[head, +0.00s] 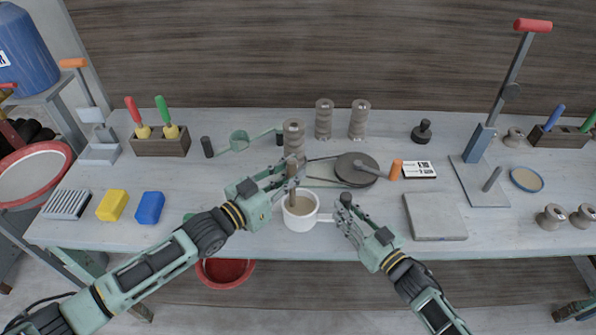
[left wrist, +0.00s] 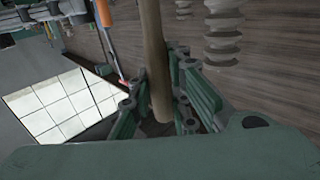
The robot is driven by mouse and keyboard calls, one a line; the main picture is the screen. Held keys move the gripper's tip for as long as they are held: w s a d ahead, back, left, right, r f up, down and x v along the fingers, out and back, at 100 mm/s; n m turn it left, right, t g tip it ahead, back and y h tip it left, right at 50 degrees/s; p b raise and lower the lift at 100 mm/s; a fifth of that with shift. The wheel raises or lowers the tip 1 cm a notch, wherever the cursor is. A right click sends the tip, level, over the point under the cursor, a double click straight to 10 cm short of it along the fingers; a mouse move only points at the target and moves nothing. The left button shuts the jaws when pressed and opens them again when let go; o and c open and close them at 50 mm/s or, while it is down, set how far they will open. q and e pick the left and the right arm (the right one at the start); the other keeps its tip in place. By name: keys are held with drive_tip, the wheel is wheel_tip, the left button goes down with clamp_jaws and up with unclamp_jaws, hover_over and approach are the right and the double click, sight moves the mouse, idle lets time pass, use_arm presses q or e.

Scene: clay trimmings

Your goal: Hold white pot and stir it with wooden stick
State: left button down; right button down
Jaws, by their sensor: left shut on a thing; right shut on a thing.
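The white pot (head: 299,213) stands near the front middle of the table, with its handle (head: 326,217) pointing right. A pale content shows inside it. My left gripper (head: 288,174) is shut on the wooden stick (head: 292,192), just above the pot. The stick is near upright and its lower end goes down into the pot. In the left wrist view the stick (left wrist: 155,60) runs between the fingers of my left gripper (left wrist: 160,95). My right gripper (head: 342,211) is shut on the pot's handle, at the pot's right; its fingers hide the handle's end.
Ribbed spools (head: 324,119) stand behind the pot. A dark round disc (head: 357,169) lies behind my right gripper. A grey slab (head: 435,216) lies to the right. Yellow (head: 113,205) and blue (head: 149,208) blocks lie at the left. A red bowl (head: 225,272) is below the table's front edge.

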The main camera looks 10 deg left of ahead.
use_arm(q)
drive_tip(key=shift+s+d, duration=0.8)
drive_tip(key=shift+d, duration=1.35)
wheel_tip(320, 180, up, 11)
drive_tip(key=w+a, duration=0.1)
drive_tip(key=a, duration=0.1)
drive_tip(key=shift+w+a, duration=0.15)
idle(0.4)
idle(0.4)
